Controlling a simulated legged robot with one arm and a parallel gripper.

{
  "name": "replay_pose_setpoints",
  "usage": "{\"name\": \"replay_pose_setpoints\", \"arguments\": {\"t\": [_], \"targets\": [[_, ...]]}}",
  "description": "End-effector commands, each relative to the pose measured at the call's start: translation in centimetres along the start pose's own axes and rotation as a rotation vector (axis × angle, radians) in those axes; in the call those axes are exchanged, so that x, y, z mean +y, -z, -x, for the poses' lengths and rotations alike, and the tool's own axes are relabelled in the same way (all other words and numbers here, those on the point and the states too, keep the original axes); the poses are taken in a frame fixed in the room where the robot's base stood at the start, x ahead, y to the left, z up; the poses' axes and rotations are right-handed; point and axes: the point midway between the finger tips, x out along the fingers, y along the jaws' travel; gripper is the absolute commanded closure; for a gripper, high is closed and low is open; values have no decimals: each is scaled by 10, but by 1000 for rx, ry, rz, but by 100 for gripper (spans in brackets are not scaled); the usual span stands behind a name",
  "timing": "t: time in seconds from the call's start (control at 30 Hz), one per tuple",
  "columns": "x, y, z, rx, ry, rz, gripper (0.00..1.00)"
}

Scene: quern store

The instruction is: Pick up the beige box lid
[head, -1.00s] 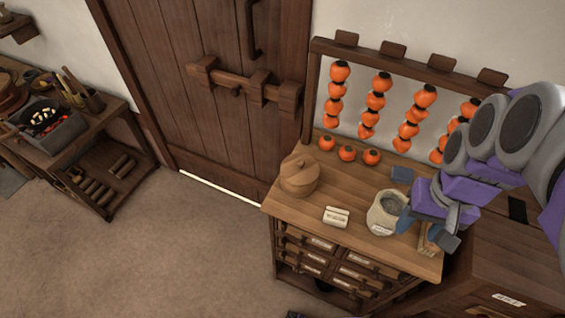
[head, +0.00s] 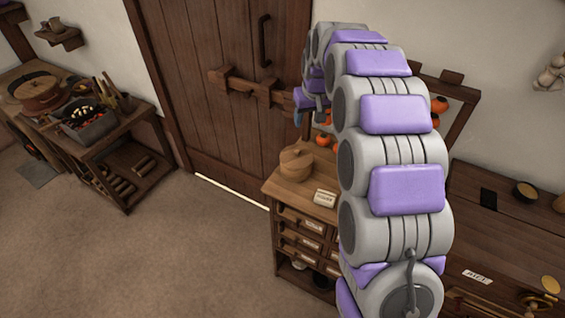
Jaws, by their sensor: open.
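A small beige box (head: 325,199) with a lid sits on the top of the drawer cabinet (head: 288,188), beside my arm. Its lid is too small to make out apart from the box. My gripper (head: 309,116) is at the far end of my raised arm, in front of the door's right edge. It is small and partly hidden by my arm links, open, with nothing seen in it. It is above and apart from the beige box.
Orange fruits (head: 326,140) lie behind, and a hanging rack (head: 448,93) is mostly covered by my arm. A brazier table (head: 130,160) stands left. The floor between is clear.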

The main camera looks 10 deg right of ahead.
Motion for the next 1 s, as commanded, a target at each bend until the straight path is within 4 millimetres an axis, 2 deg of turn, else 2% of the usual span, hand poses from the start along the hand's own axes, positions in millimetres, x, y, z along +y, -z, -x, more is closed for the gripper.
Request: {"name": "replay_pose_setpoints", "arguments": {"t": [0.23,0.7,1.0], "targets": [[-3,0,-24,-2,-2,3,47],[1,0,-113,1,2,0,47],[-3,-1,-134,1,-1,1,47]]}}
